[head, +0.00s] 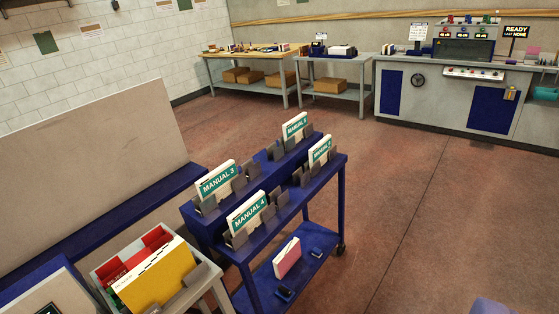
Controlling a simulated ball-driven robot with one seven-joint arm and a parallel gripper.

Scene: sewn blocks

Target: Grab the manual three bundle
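The Manual 3 bundle (217,180) is a white-edged block with a teal label. It stands upright between grey holders on the left of the blue cart's (341,183) upper level. The Manual 4 bundle (247,213) stands in front of it, nearer to me. Two more labelled manual bundles stand farther along the cart, one at the back (295,127) and one at the right (320,151); their numbers are too small to read surely. My gripper is not in view.
A pink-covered block (287,257) and small dark items lie on the cart's lower shelf. A bin (205,278) with red and yellow folders stands at the lower left, close to the cart. Open floor (420,220) lies right of the cart. Workbenches (440,95) line the back wall.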

